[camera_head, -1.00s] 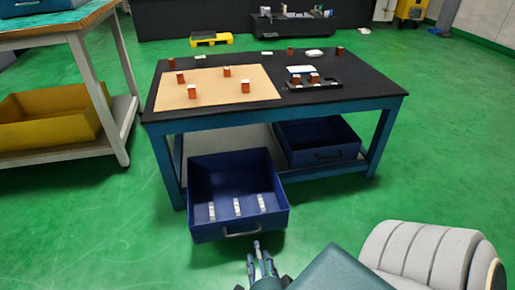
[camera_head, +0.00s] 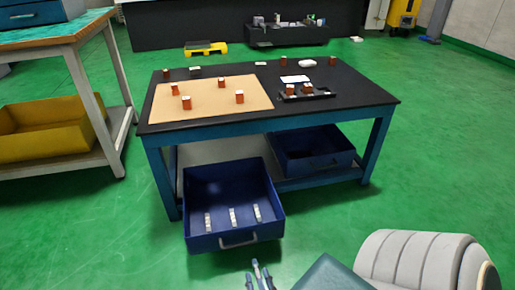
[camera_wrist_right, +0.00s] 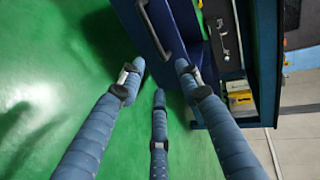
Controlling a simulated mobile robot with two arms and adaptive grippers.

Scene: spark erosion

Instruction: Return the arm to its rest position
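My right gripper (camera_head: 259,270) shows at the bottom of the head view, in front of the pulled-out blue drawer (camera_head: 236,241) and lower than its handle. In the right wrist view my right gripper (camera_wrist_right: 160,80) has three blue fingers spread apart with nothing between them. The drawer's front and handle (camera_wrist_right: 153,28) lie past the fingertips there. Part of my right arm (camera_head: 330,275) shows at the bottom. My left gripper is not in view.
A black-topped table (camera_head: 345,90) bears a tan mat (camera_head: 205,88), several brown blocks and a black tray (camera_head: 306,97). Three pale strips lie in the drawer. A second blue drawer (camera_head: 315,160) sits under the table. A workbench (camera_head: 55,40) stands left. Green floor around is clear.

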